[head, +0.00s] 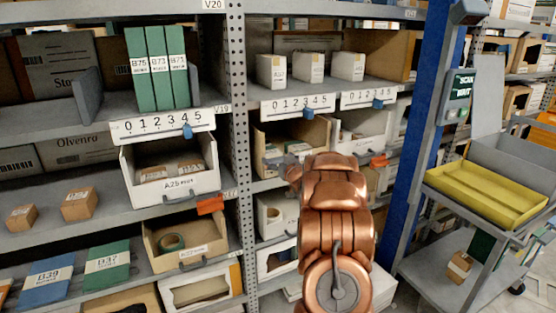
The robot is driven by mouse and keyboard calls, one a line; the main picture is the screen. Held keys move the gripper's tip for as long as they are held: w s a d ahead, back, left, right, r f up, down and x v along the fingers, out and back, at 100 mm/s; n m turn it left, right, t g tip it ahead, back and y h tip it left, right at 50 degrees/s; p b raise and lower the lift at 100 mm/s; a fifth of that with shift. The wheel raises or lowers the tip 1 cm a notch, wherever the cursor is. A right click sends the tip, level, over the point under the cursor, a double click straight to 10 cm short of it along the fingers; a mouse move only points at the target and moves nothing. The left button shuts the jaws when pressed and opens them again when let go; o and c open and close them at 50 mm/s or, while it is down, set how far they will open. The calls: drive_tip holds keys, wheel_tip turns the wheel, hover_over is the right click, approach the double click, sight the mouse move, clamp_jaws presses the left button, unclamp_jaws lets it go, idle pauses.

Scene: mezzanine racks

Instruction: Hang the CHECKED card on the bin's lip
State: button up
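My gripper (285,166) shows only as a small grey part beyond my copper arm, in front of a cardboard bin (315,136) on the middle shelf of the right bay. My arm hides much of it, so I cannot see whether its fingers are open or hold anything. I cannot make out a card that reads CHECKED. A white bin (140,172) labelled A25 stands to the left, with small boxes in it. Another white bin (345,130) stands to the right of the cardboard bin. Which bin is the task's bin is not clear.
A perforated rack post (238,130) stands left of my gripper, and a blue post (405,160) stands to its right. Orange tags (210,204) (379,160) stick out at the shelf edges. A cart with a yellow tray (485,192) is at the right.

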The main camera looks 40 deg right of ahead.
drive_tip(key=shift+s, duration=0.15)
drive_tip(key=v, duration=1.1)
drive_tip(key=shift+s+a, duration=0.15)
drive_tip(key=shift+s, duration=0.2)
drive_tip(key=s+a+r+g+p, duration=0.1)
drive_tip(key=s+a+g+p, duration=0.15)
drive_tip(key=a, duration=0.45)
drive_tip(key=s+a+r+g+y+p, duration=0.1)
drive_tip(key=a+g, duration=0.3)
drive_tip(key=a, duration=0.3)
drive_tip(key=s+a+r+g+p, duration=0.1)
drive_tip(key=a+g+p, duration=0.15)
drive_tip(key=a, duration=0.45)
drive_tip(key=s+a+r+n+g+y+p, duration=0.1)
drive_tip(key=s+a+g, duration=0.4)
drive_tip(key=s+a, duration=0.8)
drive_tip(key=s+a+r+n+g+y+p, duration=0.2)
drive_tip(key=s+a+g+y+p, duration=0.1)
drive_tip(key=s+a, duration=1)
drive_tip(key=s+g, duration=0.1)
drive_tip(key=s, duration=0.3)
drive_tip(key=shift+s+r+n+g+y, duration=0.2)
drive_tip(key=shift+s+n+g+y, duration=0.15)
drive_tip(key=shift+n+g+y, duration=0.05)
drive_tip(key=shift+a, duration=0.1)
